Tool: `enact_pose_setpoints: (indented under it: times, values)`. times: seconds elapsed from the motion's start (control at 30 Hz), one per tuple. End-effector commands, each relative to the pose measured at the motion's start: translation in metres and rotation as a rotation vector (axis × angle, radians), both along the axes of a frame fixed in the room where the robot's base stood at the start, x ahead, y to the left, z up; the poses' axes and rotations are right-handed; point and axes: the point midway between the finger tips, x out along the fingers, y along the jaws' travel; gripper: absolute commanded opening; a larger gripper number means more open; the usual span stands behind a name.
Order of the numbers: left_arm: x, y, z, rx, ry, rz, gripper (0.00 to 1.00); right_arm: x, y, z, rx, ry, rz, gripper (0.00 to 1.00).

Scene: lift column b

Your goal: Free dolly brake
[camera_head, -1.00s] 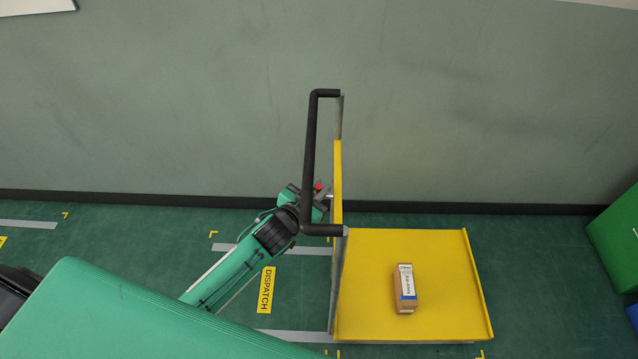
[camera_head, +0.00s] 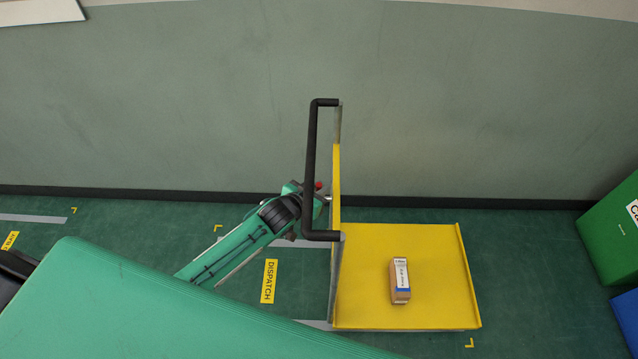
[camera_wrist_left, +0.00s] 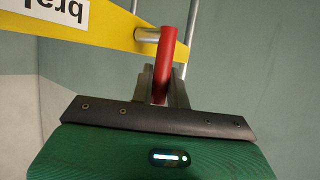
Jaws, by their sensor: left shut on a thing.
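A yellow dolly (camera_head: 437,270) with a flat deck and a black push handle (camera_head: 310,170) stands near the wall. In the left wrist view a red brake lever (camera_wrist_left: 165,60) sits on a metal pin on the dolly's yellow crossbar (camera_wrist_left: 110,28), by a partly cut-off label reading "brake". My left gripper (camera_wrist_left: 163,85) is shut on the red lever, which points toward the palm. My right gripper is not in view.
A small brown box (camera_head: 400,290) with a white and blue label lies on the deck. A green bin (camera_head: 612,235) and a blue one (camera_head: 626,312) stand at the right. A yellow DISPATCH label (camera_head: 269,281) marks the floor left of the dolly.

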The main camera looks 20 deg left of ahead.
Motion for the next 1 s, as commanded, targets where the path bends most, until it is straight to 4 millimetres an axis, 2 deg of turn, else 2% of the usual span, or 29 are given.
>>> enact_pose_setpoints:
  times: [0.03, 0.1, 0.4, 0.7, 1.0]
  values:
    - [0.002, 0.001, 0.008, -0.004, 0.024, 0.0, 0.0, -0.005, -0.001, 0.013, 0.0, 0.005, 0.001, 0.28]
    - [0.004, 0.002, 0.009, -0.016, 0.064, 0.0, 0.0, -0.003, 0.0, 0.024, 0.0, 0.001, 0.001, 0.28]
    - [0.015, 0.005, 0.005, -0.072, 0.265, 0.001, 0.0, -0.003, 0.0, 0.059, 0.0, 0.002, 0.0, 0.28]
    - [0.022, 0.007, -0.003, -0.125, 0.442, 0.001, 0.0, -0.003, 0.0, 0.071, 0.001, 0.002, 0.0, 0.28]
    - [0.025, 0.007, -0.006, -0.148, 0.517, 0.0, 0.0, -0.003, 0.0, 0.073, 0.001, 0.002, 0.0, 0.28]
